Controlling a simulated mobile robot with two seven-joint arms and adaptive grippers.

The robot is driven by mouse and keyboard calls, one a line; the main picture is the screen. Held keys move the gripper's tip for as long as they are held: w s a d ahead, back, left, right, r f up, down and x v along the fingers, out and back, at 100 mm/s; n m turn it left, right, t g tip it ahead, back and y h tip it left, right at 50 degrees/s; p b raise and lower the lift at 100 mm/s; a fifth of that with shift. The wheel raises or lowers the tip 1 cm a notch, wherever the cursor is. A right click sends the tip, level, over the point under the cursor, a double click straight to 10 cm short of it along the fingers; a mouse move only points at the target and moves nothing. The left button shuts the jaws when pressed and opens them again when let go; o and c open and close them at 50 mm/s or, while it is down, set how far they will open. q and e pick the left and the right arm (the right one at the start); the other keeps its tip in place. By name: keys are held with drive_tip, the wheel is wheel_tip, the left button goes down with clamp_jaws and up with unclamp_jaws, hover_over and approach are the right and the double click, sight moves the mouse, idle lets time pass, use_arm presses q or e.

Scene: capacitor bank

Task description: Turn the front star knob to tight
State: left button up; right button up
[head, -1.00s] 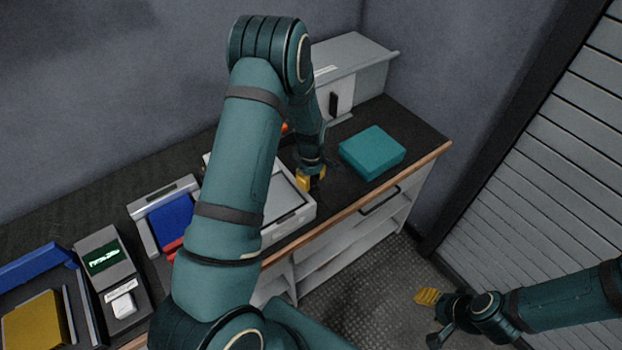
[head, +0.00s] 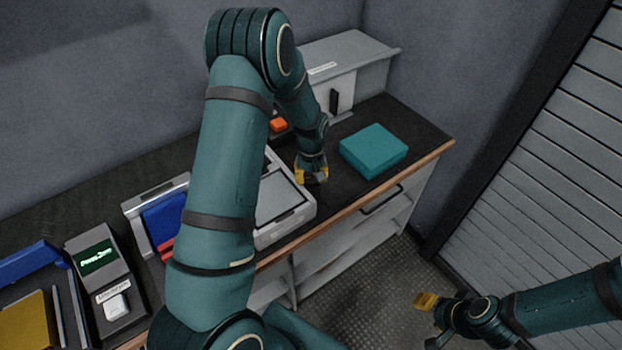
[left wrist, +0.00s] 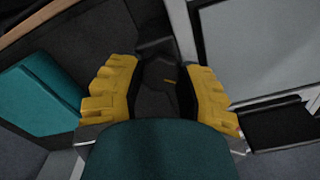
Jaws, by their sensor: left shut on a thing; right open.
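My left gripper (head: 312,174) points down at the worktop, between the grey-white case and the teal box. In the left wrist view its yellow fingers (left wrist: 160,84) are on either side of a black star knob (left wrist: 158,72) and shut on it. A short yellow mark shows on the knob's top. The knob's lower part is hidden by my gripper's body, and in the head view my fingers largely cover it. My right gripper (head: 426,301) is open and empty, above the floor at the lower right, away from the bench.
The teal box (head: 373,150) lies right of my left gripper. The grey-white case (head: 285,205) is close on its left. A grey cabinet (head: 345,72) and an orange part (head: 278,125) are behind. The bench's wooden front edge (head: 425,160) is nearby; the floor is clear.

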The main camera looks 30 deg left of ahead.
sight(311, 178)
use_arm(q)
drive_tip(key=m+b, duration=0.1)
drive_tip(key=m, duration=0.4)
drive_tip(key=shift+b, duration=0.3)
drive_tip(key=shift+m+b, duration=0.4)
drive_tip(key=shift+m, duration=1.8)
drive_tip(key=o, duration=1.2)
wheel_tip(311, 178, up, 12)
drive_tip(key=shift+r, duration=0.1)
